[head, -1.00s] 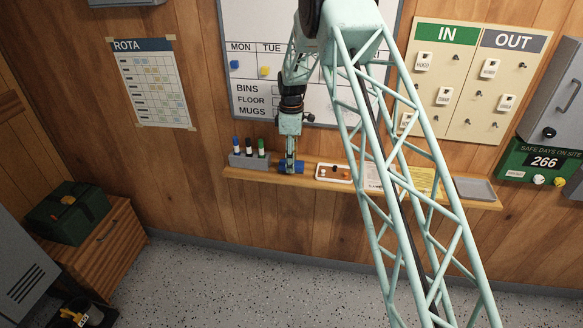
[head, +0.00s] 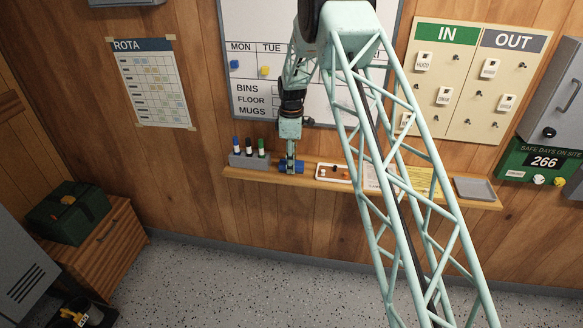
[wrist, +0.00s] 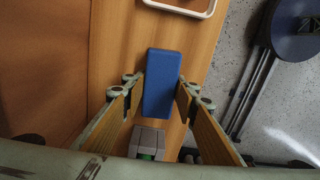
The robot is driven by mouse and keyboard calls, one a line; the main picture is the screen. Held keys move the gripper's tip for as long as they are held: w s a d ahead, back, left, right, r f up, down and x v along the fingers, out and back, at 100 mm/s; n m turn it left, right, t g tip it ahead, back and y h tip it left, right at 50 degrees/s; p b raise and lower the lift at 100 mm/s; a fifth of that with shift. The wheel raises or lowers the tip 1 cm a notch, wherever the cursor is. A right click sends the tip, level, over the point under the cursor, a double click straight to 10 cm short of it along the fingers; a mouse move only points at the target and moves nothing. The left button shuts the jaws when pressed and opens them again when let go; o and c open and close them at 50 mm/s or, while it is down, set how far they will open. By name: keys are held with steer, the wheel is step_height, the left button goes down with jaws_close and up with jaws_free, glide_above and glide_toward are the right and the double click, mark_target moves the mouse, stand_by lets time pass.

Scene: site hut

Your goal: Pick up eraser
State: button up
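The eraser is a blue block (wrist: 162,75) lying on the wooden shelf; in the head view the blue eraser (head: 298,167) shows at the shelf's left part, partly behind my gripper (head: 290,168). In the wrist view my gripper (wrist: 161,88) is open, with one wood-coloured finger pad on each side of the eraser's near part. The fingertips are very close to its long sides. Whether they touch it is hard to tell.
A grey marker holder (wrist: 148,141) stands close by on the shelf, left of the eraser in the head view. A white-rimmed tray (head: 333,179) lies to the right, then papers and a grey tray (head: 474,188). The whiteboard (head: 252,100) hangs behind.

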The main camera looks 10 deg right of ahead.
steer(key=c, duration=0.3)
steer(key=shift+r, duration=0.15)
steer(key=shift+r, duration=1.55)
steer(key=shift+s+r, duration=0.1)
steer(key=shift+s, duration=0.05)
steer(key=s+d, duration=0.1)
steer(key=s, duration=0.4)
steer(key=s+d+r, duration=0.1)
steer(key=s, duration=0.4)
steer(key=s+d+b, duration=0.1)
steer(key=s, duration=0.4)
steer(key=shift+s+d+r, duration=0.1)
steer(key=shift+d+r, duration=0.1)
steer(key=shift+d, duration=0.15)
steer(key=shift+o, duration=0.3)
